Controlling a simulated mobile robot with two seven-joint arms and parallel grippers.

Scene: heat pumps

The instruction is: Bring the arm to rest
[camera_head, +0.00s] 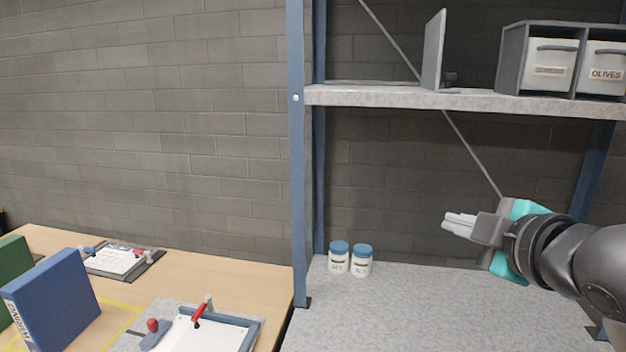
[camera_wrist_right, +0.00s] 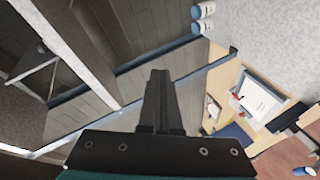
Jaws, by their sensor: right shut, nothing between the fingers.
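My right gripper (camera_head: 459,223) comes in from the right in the head view, in the space between the two shelf boards. It is raised above the lower grey board (camera_head: 420,305) and points left. Its fingers are together with nothing between them. In the right wrist view the closed fingers (camera_wrist_right: 159,75) stand up in the middle of the picture, clear of everything. My left gripper does not show in either view.
Two white jars with blue lids (camera_head: 339,258) stand on the lower board, left of my gripper. An upper shelf (camera_head: 470,100) holds a bin labelled OLIVES (camera_head: 604,68). A blue post (camera_head: 297,150) borders the shelf. A wooden table (camera_head: 200,278) carries binders and clipboards.

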